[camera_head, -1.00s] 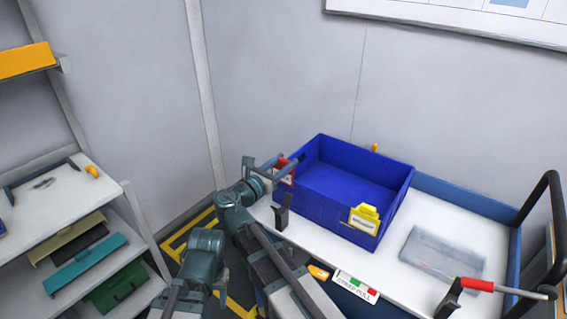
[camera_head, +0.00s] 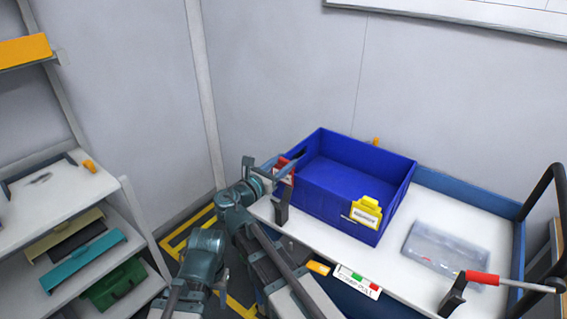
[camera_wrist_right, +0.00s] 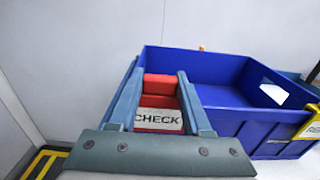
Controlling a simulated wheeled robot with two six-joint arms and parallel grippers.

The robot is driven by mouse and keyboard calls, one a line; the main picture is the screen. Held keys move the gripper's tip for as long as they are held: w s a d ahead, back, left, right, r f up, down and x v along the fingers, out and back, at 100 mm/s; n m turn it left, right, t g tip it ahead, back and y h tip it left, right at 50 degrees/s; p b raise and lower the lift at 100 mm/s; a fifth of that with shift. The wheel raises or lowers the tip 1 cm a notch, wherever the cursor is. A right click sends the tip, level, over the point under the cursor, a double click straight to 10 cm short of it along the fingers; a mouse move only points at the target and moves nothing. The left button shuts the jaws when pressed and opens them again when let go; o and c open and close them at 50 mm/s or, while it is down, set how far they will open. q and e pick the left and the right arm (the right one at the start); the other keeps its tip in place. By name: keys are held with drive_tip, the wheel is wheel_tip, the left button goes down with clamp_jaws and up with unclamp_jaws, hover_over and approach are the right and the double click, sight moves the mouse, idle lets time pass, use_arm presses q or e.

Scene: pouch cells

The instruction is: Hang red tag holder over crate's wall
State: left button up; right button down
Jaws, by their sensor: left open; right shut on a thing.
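The red tag holder (camera_wrist_right: 160,92), with a white label reading "CHECK", is between the two fingers of my right gripper (camera_wrist_right: 163,88). In the head view the red tag holder (camera_head: 287,170) is beside the left end wall of the blue crate (camera_head: 345,205), close to its rim. I cannot tell whether its hook is over the wall. My right gripper (camera_head: 280,166) is shut on it, reaching in from the left. The crate (camera_wrist_right: 232,118) stands open and empty behind it in the right wrist view. Of my left arm only links show; its gripper is not discernible.
A yellow tag holder (camera_head: 367,209) hangs on the crate's front wall. The crate stands on a white cart top (camera_head: 395,255) with a clear flat case (camera_head: 445,248) to the right. Dark brackets and a red-gripped handle (camera_head: 482,277) edge the cart. A shelf (camera_head: 50,185) stands left.

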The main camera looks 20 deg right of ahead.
use_arm(q)
drive_tip(key=shift+f, duration=0.35)
use_arm(e)
drive_tip(key=shift+f, duration=0.4)
drive_tip(key=shift+c, duration=1.3)
unclamp_jaws()
drive_tip(key=shift+r, duration=0.1)
